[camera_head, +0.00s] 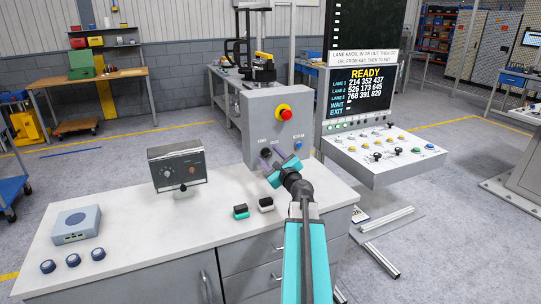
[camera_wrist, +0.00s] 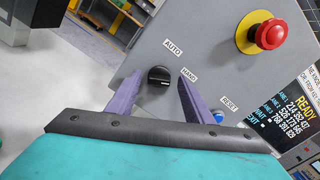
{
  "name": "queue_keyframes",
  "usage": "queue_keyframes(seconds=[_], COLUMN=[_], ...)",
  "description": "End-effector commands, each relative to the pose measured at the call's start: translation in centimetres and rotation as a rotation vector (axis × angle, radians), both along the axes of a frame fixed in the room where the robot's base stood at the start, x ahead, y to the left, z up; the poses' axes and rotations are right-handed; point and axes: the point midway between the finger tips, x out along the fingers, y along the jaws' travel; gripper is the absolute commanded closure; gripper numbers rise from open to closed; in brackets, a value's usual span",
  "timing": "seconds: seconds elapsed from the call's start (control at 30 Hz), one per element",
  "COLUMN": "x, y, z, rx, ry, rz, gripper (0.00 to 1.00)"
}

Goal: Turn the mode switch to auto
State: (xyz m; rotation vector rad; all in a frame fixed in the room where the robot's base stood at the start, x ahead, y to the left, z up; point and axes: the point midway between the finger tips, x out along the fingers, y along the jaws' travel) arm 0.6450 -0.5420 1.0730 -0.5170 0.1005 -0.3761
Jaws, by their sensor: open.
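The mode switch (camera_wrist: 159,77) is a round black knob on the face of a grey control box (camera_head: 262,112). In the wrist view the AUTO label (camera_wrist: 173,47) is above the knob and the HAND label (camera_wrist: 190,74) is to its right. Which label the knob points to is not clear. My gripper (camera_head: 279,163) is in front of the lower part of the box. Its two purple fingers are open, one on each side of the knob in the wrist view. I cannot tell whether they touch it.
A red emergency stop (camera_head: 284,113) and a blue reset button (camera_wrist: 218,116) are on the same box. A grey meter box (camera_head: 178,164) and small blocks (camera_head: 240,211) stand on the white bench. A sloped button console (camera_head: 384,153) with a screen is to the right.

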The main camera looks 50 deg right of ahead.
Motion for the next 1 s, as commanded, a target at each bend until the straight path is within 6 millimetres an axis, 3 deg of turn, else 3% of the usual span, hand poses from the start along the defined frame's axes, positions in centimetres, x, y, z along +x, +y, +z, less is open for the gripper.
queue_keyframes(seconds=[0.47, 0.73, 0.8, 1.0], x=[0.7, 0.7, 0.7, 0.7], y=[-0.3, -0.3, -1.2, -0.4], z=[0.0, 0.0, 0.0, 0.1], rx=[0.000, 0.000, 0.000, -0.008], ry=[0.000, 0.000, 0.000, 0.002], rz=[0.000, 0.000, -0.002, -0.004], gripper=[0.53, 0.94, 0.94, 0.94])
